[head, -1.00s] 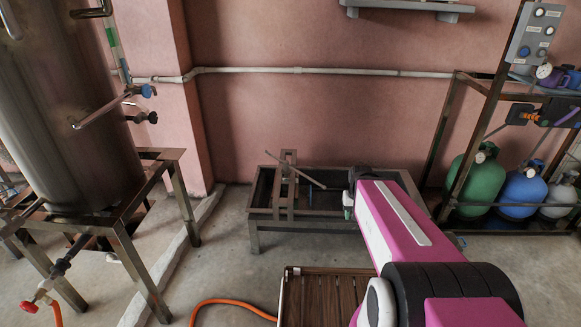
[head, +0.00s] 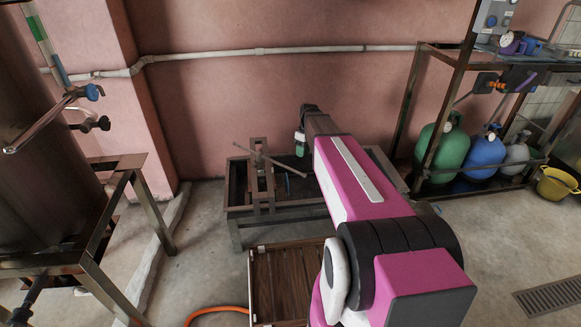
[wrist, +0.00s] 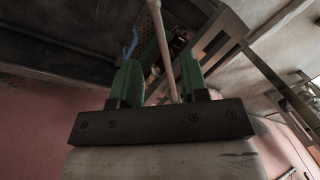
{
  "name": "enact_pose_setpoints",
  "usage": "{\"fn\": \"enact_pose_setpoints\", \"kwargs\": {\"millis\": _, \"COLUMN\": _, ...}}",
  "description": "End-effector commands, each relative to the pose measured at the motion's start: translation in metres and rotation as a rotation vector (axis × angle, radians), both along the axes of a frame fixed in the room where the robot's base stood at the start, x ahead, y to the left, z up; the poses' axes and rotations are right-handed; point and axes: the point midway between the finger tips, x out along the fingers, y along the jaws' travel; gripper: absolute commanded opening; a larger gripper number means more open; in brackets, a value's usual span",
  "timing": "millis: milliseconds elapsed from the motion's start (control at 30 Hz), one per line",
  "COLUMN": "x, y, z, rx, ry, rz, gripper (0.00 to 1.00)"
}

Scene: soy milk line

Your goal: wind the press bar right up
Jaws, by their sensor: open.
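The press (head: 256,190) is a brown metal frame standing in a dark trough against the pink wall. Its press bar (head: 285,167), a thin pale rod, slants across the top of the frame, its right end lower. My gripper (head: 300,146) is open, just above the right part of the bar in the head view. In the wrist view the green fingers (wrist: 158,80) stand apart, and the pale rod (wrist: 162,45) runs through the gap between them. I cannot tell whether it touches either finger. The part of the press below the bar is partly hidden.
A steel tank stand (head: 110,215) is at left. A brown slatted crate (head: 285,285) sits in front of the trough (head: 238,219). A rack with green (head: 441,147) and blue (head: 488,153) gas bottles stands right.

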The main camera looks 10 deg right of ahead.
Motion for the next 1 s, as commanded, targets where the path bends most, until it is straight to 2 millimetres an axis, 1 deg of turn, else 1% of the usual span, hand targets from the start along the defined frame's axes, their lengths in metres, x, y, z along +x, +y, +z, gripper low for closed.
{"fn": "enact_pose_setpoints", "kwargs": {"millis": 33, "x": 0.006, "y": -0.001, "z": 0.000, "rx": 0.005, "ry": 0.001, "rz": 0.016, "gripper": 0.41}}
{"fn": "enact_pose_setpoints", "kwargs": {"millis": 67, "x": 0.007, "y": -0.001, "z": 0.000, "rx": 0.007, "ry": 0.003, "rz": 0.022, "gripper": 0.41}}
{"fn": "enact_pose_setpoints", "kwargs": {"millis": 167, "x": 0.007, "y": -0.001, "z": -0.003, "rx": 0.010, "ry": 0.003, "rz": 0.032, "gripper": 0.41}}
{"fn": "enact_pose_setpoints", "kwargs": {"millis": 233, "x": 0.006, "y": 0.000, "z": -0.009, "rx": 0.010, "ry": 0.003, "rz": 0.032, "gripper": 0.41}}
{"fn": "enact_pose_setpoints", "kwargs": {"millis": 367, "x": 0.003, "y": 0.003, "z": -0.027, "rx": 0.010, "ry": 0.004, "rz": 0.031, "gripper": 0.41}}
{"fn": "enact_pose_setpoints", "kwargs": {"millis": 500, "x": -0.001, "y": 0.006, "z": -0.051, "rx": 0.010, "ry": 0.004, "rz": 0.030, "gripper": 0.41}}
{"fn": "enact_pose_setpoints", "kwargs": {"millis": 700, "x": -0.005, "y": 0.010, "z": -0.081, "rx": 0.010, "ry": 0.003, "rz": 0.029, "gripper": 0.41}}
{"fn": "enact_pose_setpoints", "kwargs": {"millis": 833, "x": -0.007, "y": 0.012, "z": -0.095, "rx": 0.010, "ry": 0.003, "rz": 0.029, "gripper": 0.41}}
{"fn": "enact_pose_setpoints", "kwargs": {"millis": 1000, "x": -0.008, "y": 0.013, "z": -0.103, "rx": 0.010, "ry": 0.002, "rz": 0.028, "gripper": 0.41}}
